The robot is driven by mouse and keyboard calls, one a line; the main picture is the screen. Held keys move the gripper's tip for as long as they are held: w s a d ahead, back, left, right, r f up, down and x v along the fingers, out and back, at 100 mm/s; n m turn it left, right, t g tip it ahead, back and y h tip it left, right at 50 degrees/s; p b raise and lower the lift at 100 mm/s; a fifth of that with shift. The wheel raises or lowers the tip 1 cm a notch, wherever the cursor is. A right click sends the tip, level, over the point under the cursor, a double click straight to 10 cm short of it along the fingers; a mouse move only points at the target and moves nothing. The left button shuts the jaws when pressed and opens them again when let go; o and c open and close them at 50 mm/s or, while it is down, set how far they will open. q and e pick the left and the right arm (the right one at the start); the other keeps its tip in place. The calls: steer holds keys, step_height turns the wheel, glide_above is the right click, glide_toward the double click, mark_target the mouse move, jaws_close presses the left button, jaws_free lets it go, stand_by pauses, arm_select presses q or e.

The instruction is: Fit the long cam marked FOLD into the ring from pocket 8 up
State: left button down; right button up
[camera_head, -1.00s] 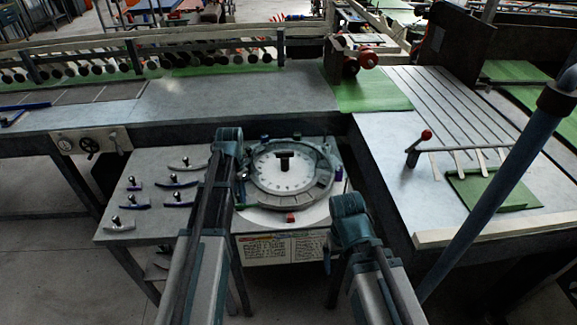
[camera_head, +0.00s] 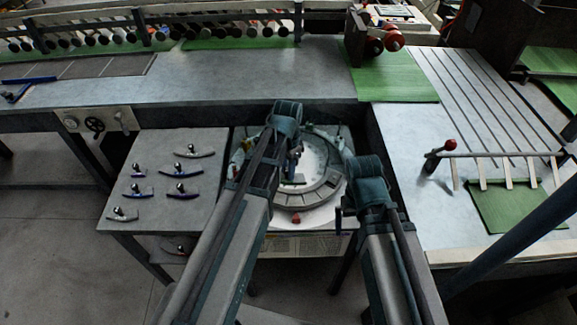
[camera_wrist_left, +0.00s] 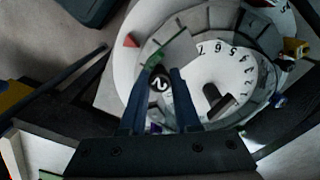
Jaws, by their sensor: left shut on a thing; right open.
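The ring (camera_head: 325,192) is a round grey segmented collar on a white disc, partly hidden by my left arm. In the left wrist view the ring (camera_wrist_left: 225,22) shows printed numbers on its inner dial, 5, 6 and 7 among them. My right gripper (camera_head: 342,215) is open beside the ring's right front edge.
Several cams with black knobs (camera_head: 180,191) lie on the grey side table (camera_head: 160,148) at left. A dark post (camera_wrist_left: 217,101) stands inside the ring. A long bench (camera_head: 230,80) runs behind.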

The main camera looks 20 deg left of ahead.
arm_select(q)
steer(key=shift+f, duration=0.1)
step_height(320, 180, down, 10)
steer(key=b, duration=0.9)
steer(key=shift+r+b, duration=0.2)
steer(key=shift+b, duration=0.2)
steer(key=shift+f+b, duration=0.5)
steer(key=c, duration=0.5)
jaws_free()
steer(key=shift+c, duration=0.2)
steer(key=shift+r, duration=0.1)
step_height(320, 180, up, 14)
steer(key=p, duration=1.4)
step_height(320, 180, up, 7)
steer(key=p, duration=0.7)
